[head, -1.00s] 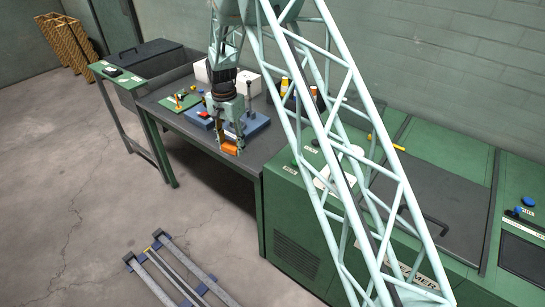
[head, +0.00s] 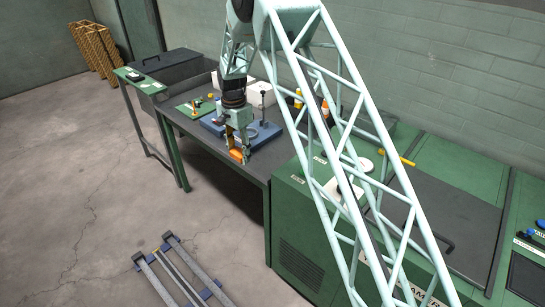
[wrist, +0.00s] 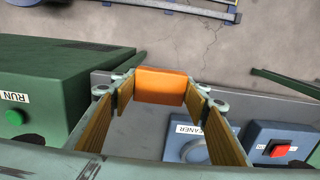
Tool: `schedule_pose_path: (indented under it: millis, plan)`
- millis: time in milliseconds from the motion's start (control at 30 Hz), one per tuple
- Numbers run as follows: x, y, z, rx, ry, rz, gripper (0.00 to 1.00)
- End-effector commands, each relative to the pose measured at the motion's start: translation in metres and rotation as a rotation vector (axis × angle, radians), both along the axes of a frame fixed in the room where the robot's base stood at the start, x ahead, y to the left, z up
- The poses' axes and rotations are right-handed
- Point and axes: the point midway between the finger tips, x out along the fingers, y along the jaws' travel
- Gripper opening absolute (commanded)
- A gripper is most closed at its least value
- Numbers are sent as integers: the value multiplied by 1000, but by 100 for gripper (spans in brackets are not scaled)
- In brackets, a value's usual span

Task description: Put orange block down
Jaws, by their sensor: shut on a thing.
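The orange block (head: 236,156) is at the tips of my gripper (head: 238,148), by the front edge of the dark grey bench (head: 215,145). In the wrist view the orange block (wrist: 161,84) sits between the two fingers, and my gripper (wrist: 160,92) is shut on it. The block's far side is against the view of the bench edge and the floor beyond. I cannot tell whether its underside touches the bench.
A green machine (wrist: 50,95) labelled RUN stands on the other side. A green board (head: 193,107) with small parts lies farther back. A rail frame (head: 180,270) lies on the floor.

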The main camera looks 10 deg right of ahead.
Motion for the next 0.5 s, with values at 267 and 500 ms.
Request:
schedule_pose_path:
  millis: [267,500]
  plan:
    - [7,-40,-5,0,0,-3,31]
    - [13,-78,-8,0,0,-4,31]
